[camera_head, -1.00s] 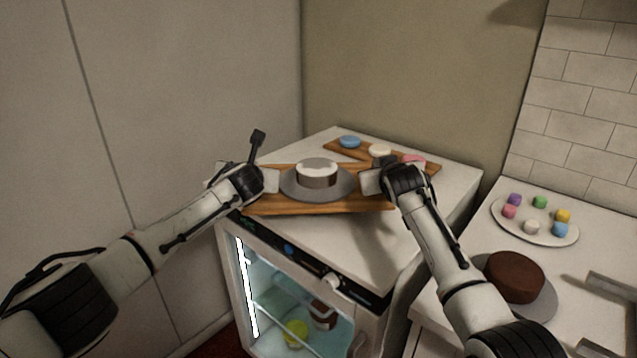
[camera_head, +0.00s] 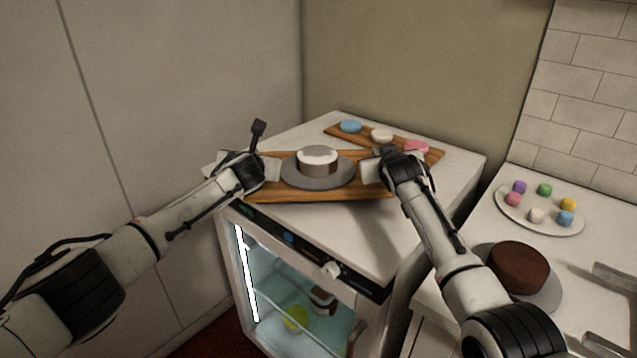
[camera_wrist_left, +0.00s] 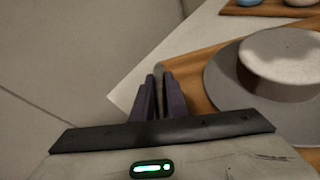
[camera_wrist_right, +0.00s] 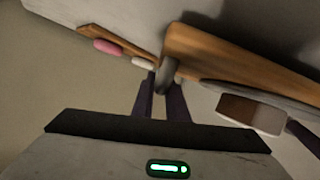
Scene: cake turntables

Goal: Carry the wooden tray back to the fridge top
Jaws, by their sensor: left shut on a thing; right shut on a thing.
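The wooden tray (camera_head: 320,192) is at the fridge top (camera_head: 340,224), near its front left edge; I cannot tell whether it touches the surface. A grey turntable with a white-topped brown cake (camera_head: 317,160) stands on it. My left gripper (camera_head: 268,170) is shut on the tray's left end; in the left wrist view its fingers (camera_wrist_left: 159,92) close on a small grey handle.
A second board (camera_head: 362,139) with blue, white and pink discs lies behind on the fridge top. The counter at right holds a plate of coloured pieces (camera_head: 540,220) and a chocolate cake (camera_head: 518,266). A wall stands at left. The fridge interior (camera_head: 285,290) shows below.

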